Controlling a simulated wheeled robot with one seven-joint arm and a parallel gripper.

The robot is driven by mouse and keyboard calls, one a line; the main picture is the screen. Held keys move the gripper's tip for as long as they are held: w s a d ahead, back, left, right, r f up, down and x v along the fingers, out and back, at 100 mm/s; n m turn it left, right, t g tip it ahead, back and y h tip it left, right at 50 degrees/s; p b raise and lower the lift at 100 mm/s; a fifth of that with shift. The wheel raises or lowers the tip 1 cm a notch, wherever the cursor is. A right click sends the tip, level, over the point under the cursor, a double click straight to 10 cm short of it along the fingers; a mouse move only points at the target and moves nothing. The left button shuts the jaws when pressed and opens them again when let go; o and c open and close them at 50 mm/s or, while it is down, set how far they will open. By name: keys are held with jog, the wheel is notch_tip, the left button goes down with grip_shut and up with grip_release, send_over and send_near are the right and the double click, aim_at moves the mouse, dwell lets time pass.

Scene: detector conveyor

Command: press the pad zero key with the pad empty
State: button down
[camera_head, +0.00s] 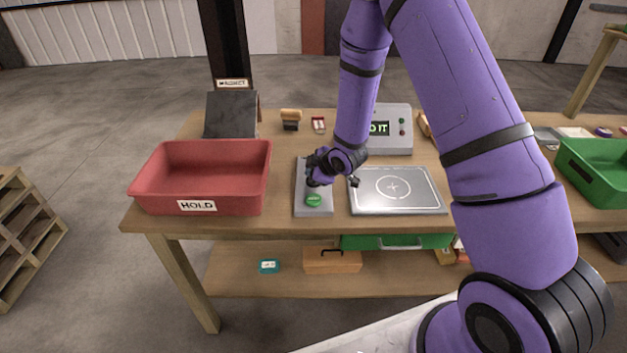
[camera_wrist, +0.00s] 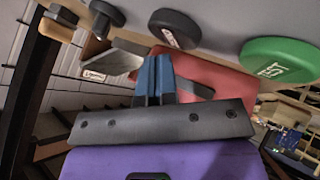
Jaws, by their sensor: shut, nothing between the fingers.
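The grey key panel (camera_head: 301,205) lies on the bench between the red bin and the metal pad. Its green key (camera_head: 314,200) is at the near end; in the wrist view the green key (camera_wrist: 280,60) reads TEST. That view also shows a dark round key (camera_wrist: 175,29) with a small pale label too small to read, and another dark key (camera_wrist: 107,12). The metal pad (camera_head: 425,200), marked with a circle and cross, is empty. My gripper (camera_head: 312,182) is over the panel, just beyond the green key; its blue fingers (camera_wrist: 153,72) are shut near the dark keys. Contact is unclear.
A red HOLD bin (camera_head: 152,190) stands left of the panel, and a green bin (camera_head: 597,187) at far right. A grey display unit (camera_head: 393,140) stands behind the pad. A dark sloped piece (camera_head: 231,115) and small items sit at the back. My arm crosses right of the pad.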

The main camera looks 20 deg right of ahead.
jog(key=shift+f, duration=0.6)
dwell(0.7)
dwell(0.4)
jog(key=shift+r, duration=0.85)
jog(key=shift+r, duration=0.1)
jog(key=shift+r, duration=2.4)
